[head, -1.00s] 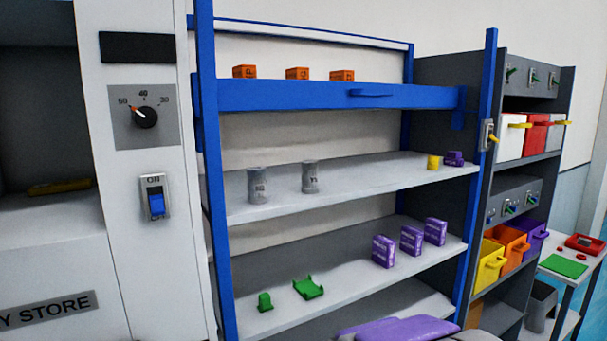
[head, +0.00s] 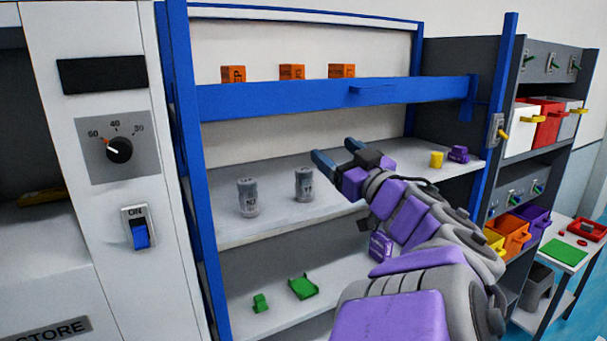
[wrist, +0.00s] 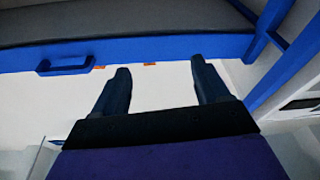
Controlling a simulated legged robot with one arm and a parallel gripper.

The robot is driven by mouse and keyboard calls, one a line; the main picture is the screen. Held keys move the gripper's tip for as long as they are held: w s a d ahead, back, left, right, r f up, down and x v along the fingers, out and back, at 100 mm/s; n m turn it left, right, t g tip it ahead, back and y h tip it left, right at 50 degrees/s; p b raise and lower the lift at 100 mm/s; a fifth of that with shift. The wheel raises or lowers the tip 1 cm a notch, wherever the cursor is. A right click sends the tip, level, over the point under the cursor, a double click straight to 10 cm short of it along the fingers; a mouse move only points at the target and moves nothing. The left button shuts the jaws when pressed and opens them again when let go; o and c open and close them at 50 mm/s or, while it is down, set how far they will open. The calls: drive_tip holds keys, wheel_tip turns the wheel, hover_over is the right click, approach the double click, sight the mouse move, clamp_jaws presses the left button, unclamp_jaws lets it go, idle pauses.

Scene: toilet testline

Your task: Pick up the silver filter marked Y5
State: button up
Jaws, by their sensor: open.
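Two silver filters stand upright on the middle shelf in the head view, a left one (head: 247,198) and a right one (head: 304,185). Each has a dark marking. The right one's marking looks like Y5, though it is too small to be certain; the left one's looks different. My gripper (head: 337,154) is open and empty, a little above and to the right of the right filter in the picture. In the wrist view my two fingers (wrist: 160,66) are spread with nothing between them. Neither filter shows in the wrist view.
A blue-fronted upper shelf (head: 290,97) with orange boxes (head: 292,72) hangs above; its blue handle (wrist: 77,66) shows in the wrist view. A yellow piece (head: 437,159) and a purple piece (head: 458,154) stand at the middle shelf's right end. Green parts (head: 303,287) lie below.

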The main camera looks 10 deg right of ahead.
drive_tip(key=s+d+f+g+p, duration=0.1)
drive_tip(key=s+d+f+g, duration=0.15)
drive_tip(key=f, duration=0.25)
drive_tip(key=y, duration=0.1)
approach(312, 181)
drive_tip(key=w, duration=0.3)
drive_tip(key=shift+g, duration=0.45)
drive_tip(key=w+a, duration=0.1)
drive_tip(key=a, duration=0.1)
drive_tip(key=w+a, duration=0.1)
drive_tip(key=a, duration=0.1)
drive_tip(key=w+a, duration=0.1)
drive_tip(key=shift+a+r, duration=0.4)
drive_tip(key=shift+w+a, duration=0.1)
drive_tip(key=shift+w, duration=0.05)
drive_tip(key=w, duration=0.2)
drive_tip(key=w+d, duration=0.1)
drive_tip(key=w, duration=0.1)
drive_tip(key=shift+w+f+p, duration=0.1)
drive_tip(key=shift+f+p, duration=0.1)
drive_tip(key=shift+p, duration=0.1)
drive_tip(key=shift+a, duration=1)
drive_tip(key=shift+c, duration=0.6)
drive_tip(key=shift+a, duration=0.35)
drive_tip(key=c, duration=0.3)
drive_tip(key=shift+d, duration=1.15)
drive_tip(key=c, duration=0.6)
